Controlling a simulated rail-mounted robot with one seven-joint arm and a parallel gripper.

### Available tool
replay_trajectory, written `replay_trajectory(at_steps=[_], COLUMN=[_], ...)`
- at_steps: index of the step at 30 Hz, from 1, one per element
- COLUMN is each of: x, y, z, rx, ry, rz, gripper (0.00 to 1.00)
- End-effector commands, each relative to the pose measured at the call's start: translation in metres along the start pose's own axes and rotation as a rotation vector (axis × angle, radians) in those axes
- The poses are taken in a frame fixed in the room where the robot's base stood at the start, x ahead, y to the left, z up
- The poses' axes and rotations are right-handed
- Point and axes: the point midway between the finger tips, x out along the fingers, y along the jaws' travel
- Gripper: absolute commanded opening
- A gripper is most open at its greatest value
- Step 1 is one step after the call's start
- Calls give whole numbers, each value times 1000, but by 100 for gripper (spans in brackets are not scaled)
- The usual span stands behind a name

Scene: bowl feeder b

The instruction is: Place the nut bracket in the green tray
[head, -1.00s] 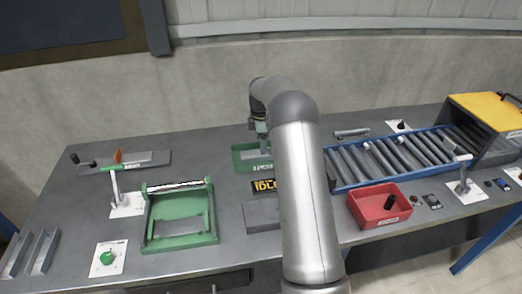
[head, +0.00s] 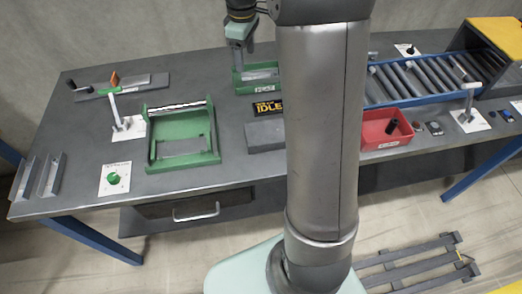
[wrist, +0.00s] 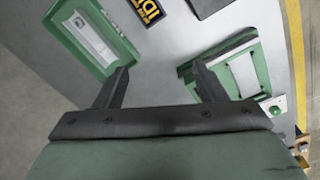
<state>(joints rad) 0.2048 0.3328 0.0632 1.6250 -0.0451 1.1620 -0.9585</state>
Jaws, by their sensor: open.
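The green tray (head: 238,86) stands at the back middle of the table, with a label on its front. A grey metal piece (head: 262,73), which looks like the nut bracket, lies inside it. In the wrist view the tray (wrist: 66,42) is at upper left, with a pale grey strip-like piece (wrist: 98,42) inside. My gripper (head: 238,64) is above the tray's left end in the head view. In the wrist view its fingers (wrist: 160,73) are spread apart, with only bare table between them.
A green fixture (head: 153,155) stands front left; it also shows in the wrist view (wrist: 262,58). Near the tray are an IDLE sign (head: 267,107) and a grey block (head: 264,135). A red bin (head: 372,137) and roller conveyor (head: 430,75) are right. Bare table lies left of the tray.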

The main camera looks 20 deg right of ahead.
Motion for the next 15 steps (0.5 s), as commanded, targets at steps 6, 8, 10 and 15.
replay_trajectory(at_steps=[6, 8, 10, 15], x=[-4, 4, 14, 36], y=[-149, -183, -215, -262], z=[58, 75, 94, 124], rx=[413, 516, 622, 785], ry=[19, 26, 33, 43], rz=[11, 8, 4, -6], gripper=[65, 65, 65, 65])
